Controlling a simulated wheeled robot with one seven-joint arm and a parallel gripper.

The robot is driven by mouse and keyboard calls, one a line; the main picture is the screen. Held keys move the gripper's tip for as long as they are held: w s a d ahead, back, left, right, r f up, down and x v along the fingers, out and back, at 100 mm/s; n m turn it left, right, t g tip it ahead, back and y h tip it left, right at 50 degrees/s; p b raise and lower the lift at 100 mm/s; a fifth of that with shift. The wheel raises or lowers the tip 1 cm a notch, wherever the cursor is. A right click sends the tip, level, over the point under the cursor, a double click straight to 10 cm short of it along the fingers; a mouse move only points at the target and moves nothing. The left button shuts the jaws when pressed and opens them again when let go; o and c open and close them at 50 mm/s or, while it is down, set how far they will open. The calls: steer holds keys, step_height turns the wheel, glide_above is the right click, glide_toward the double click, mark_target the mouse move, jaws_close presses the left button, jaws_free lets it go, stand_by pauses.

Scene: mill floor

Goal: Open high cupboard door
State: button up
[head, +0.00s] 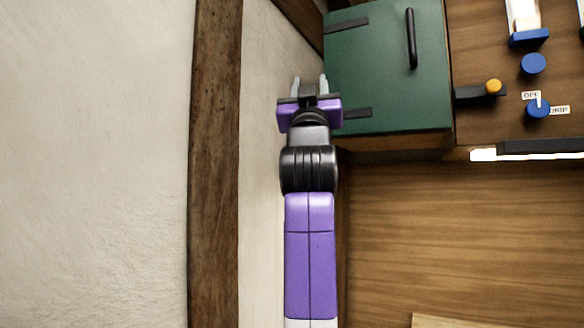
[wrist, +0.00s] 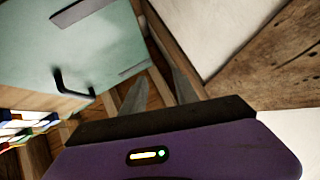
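The high cupboard's green door (head: 372,72) is at the upper middle of the head view and looks shut. Its black bar handle (head: 411,38) is near the door's right edge, and two dark hinge straps are at its left edge. In the wrist view the door (wrist: 110,48) looks pale green at the upper left, with the handle (wrist: 72,84) near its lower edge. My gripper (head: 310,82) is at the door's left, hinge side, away from the handle. Its two fingers stand apart with nothing between them; they also show in the wrist view (wrist: 160,75).
Right of the cupboard, a wooden panel holds blue knobs (head: 533,64), a yellow-tipped lever (head: 493,86) and small labels. A bright strip light (head: 525,155) is below it. A dark timber post (head: 215,160) and pale wall lie left of my arm.

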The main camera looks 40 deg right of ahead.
steer(key=w+a+f+n+t+y, duration=0.1)
steer(key=w+f+n+y, duration=0.1)
steer(key=f, duration=0.6)
steer(key=w+f+n+t+y, duration=0.1)
steer(key=w+f+n+y, duration=0.1)
steer(key=f, duration=0.6)
steer(key=shift+w+a+y, duration=0.35)
steer(key=shift+y, duration=0.15)
steer(key=shift+s, duration=0.1)
